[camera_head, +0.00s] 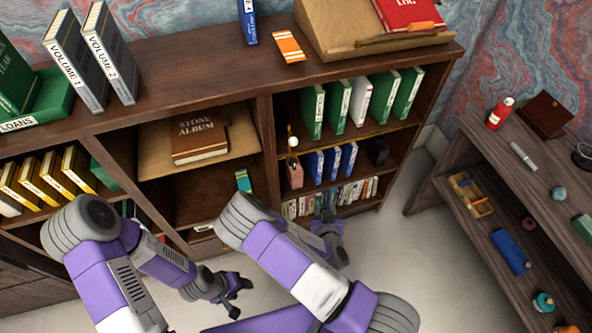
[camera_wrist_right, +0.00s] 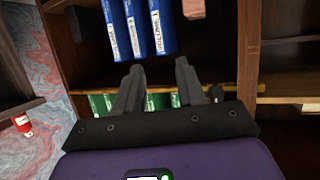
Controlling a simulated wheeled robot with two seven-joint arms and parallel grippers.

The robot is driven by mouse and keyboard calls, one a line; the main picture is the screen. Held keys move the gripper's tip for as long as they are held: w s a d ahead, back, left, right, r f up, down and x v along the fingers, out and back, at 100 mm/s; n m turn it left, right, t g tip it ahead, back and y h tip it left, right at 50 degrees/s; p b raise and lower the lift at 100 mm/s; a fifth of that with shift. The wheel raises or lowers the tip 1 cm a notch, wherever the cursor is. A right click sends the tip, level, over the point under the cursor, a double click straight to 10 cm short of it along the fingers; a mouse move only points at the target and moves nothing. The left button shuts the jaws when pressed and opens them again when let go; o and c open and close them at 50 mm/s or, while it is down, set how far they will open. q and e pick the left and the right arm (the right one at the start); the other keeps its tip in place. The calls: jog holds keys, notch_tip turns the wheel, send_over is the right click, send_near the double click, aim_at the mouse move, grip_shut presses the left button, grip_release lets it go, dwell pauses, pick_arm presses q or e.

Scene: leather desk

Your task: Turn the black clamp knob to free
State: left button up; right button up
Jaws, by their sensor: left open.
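A small black knob (camera_wrist_right: 216,94) shows at the right end of a yellow bar (camera_wrist_right: 165,87) in the right wrist view. In the head view the yellow bar (camera_head: 350,134) runs along the shelf edge below the green binders, and a small pale and black piece (camera_head: 292,141) stands at its left end; whether this is the knob is unclear. My right gripper (camera_head: 324,212) faces the lower shelves; its wrist view shows two spread, empty fingers (camera_wrist_right: 160,66), with the knob to their right, apart from them. My left gripper (camera_head: 238,292) is low over the floor, open and empty.
Blue books (camera_head: 330,162) and a pink block (camera_head: 294,173) stand on the shelf below the bar. Green binders (camera_head: 312,112) and a white one fill the shelf above. A side desk (camera_head: 450,170) stands at right, with open floor (camera_head: 410,260) before it.

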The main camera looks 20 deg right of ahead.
aim_at(295, 164)
jog(key=w+a+r+n+t+y, duration=0.4)
jog(key=w+a+r+t, duration=0.15)
jog(key=r, duration=0.35)
jog(key=shift+g, duration=0.45)
jog(key=w, duration=0.1)
jog(key=w+b, duration=0.1)
jog(key=w, duration=0.1)
jog(key=w+b, duration=0.1)
jog(key=w, duration=0.1)
jog(key=shift+w+a, duration=0.1)
jog(key=shift+a, duration=0.2)
jog(key=shift+w, duration=0.55)
grip_shut()
